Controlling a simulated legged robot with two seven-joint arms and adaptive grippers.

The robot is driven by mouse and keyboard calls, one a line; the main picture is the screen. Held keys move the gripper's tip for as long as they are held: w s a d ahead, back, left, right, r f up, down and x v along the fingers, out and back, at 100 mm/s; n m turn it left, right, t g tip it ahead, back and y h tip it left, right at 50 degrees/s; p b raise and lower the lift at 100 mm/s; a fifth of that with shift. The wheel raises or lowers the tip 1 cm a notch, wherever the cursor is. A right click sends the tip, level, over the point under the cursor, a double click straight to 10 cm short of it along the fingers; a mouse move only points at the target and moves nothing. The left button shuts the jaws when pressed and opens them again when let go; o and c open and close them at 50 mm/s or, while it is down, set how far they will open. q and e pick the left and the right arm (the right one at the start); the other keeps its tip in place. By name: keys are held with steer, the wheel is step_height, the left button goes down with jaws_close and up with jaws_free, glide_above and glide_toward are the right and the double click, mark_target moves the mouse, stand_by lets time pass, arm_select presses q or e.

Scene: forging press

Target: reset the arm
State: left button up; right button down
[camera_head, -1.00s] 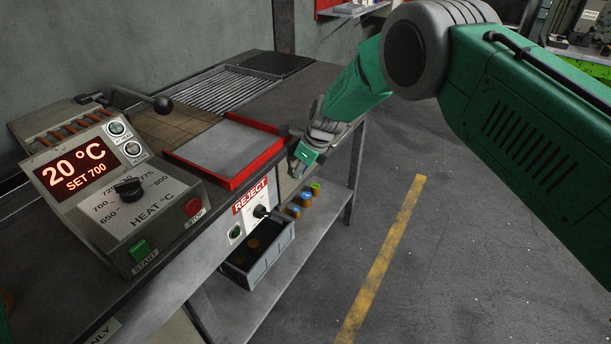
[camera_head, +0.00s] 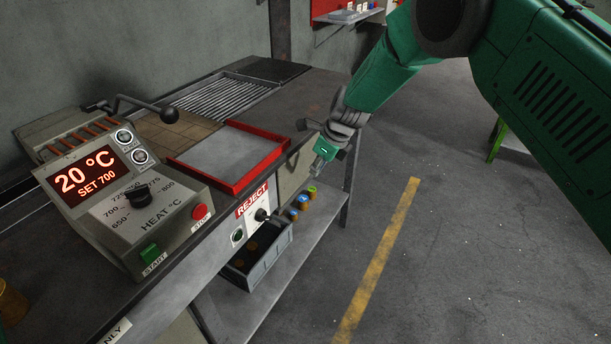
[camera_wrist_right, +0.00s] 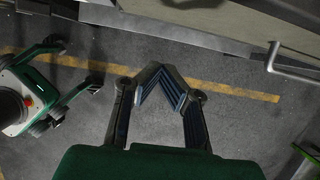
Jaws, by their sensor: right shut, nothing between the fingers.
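My right arm comes in from the upper right in the head view. My right gripper (camera_head: 318,166) hangs past the bench's right edge, beside the red-rimmed tray, with nothing held. In the right wrist view, the right gripper's fingers (camera_wrist_right: 164,84) meet at their tips above the grey floor. Its fingertips are small and partly hidden in the head view. My left gripper does not show in the head view.
The heater control box (camera_head: 125,200) reads 20 °C, SET 700. A red-rimmed tray (camera_head: 240,188), a black-knobbed lever (camera_head: 168,115) and a grating (camera_head: 222,98) are on the bench. A grey bin (camera_head: 268,268) and several coloured-top cylinders (camera_head: 298,203) sit below.

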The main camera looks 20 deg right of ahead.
steer(key=d+v, duration=0.1)
steer(key=v, duration=0.3)
steer(key=s+d+f+n+g+h, duration=0.2)
steer(key=s+d+f+n+h, duration=0.1)
steer(key=s+f+n, duration=1.4)
steer(key=s+n, duration=1.1)
steer(key=s, duration=1.6)
steer(key=shift+s+a+f+g, duration=0.2)
steer(key=shift+a+f+g, duration=0.1)
steer(key=shift+a, duration=0.15)
